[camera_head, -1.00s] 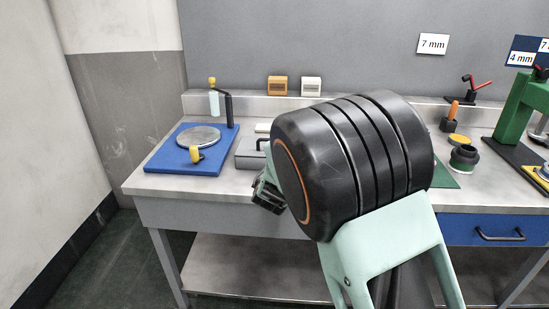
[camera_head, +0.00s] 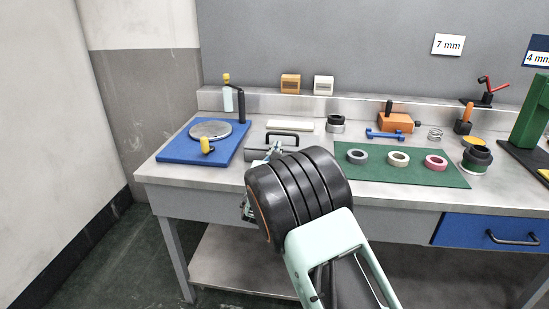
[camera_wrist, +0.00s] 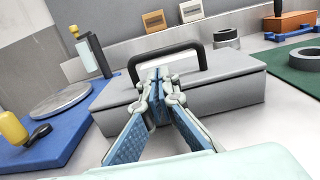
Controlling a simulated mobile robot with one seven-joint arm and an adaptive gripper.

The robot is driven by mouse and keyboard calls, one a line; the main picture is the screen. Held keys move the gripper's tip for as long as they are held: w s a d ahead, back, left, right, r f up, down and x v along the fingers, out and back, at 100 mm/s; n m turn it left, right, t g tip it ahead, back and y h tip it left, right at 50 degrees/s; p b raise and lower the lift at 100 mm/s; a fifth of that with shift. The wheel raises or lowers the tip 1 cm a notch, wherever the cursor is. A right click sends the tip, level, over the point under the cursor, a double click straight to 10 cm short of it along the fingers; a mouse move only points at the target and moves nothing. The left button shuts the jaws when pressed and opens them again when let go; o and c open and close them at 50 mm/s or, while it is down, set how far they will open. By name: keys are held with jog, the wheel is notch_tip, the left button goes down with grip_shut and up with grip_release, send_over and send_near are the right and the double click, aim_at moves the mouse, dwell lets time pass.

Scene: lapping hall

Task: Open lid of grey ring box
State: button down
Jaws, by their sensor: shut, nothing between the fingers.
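The grey ring box (camera_wrist: 235,90) sits on the bench in the middle of the wrist view, with its lid down. A black bar handle (camera_wrist: 163,52) arches over the lid; it also shows in the head view (camera_head: 282,134). My gripper (camera_wrist: 157,80) is shut and empty, its blue-padded fingers pointing at the box. The fingertips overlap the lid's front area just below the handle in the picture; I cannot tell whether they touch it. In the head view my arm hides the front of the box (camera_head: 257,141).
A blue board (camera_head: 180,157) with a round metal plate (camera_head: 210,130) and a yellow knob lies left of the box. A green mat (camera_head: 450,177) with several rings lies to the right.

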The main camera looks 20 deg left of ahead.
aim_at(283, 135)
jog(key=shift+x, duration=1.25)
jog(key=shift+r, duration=0.15)
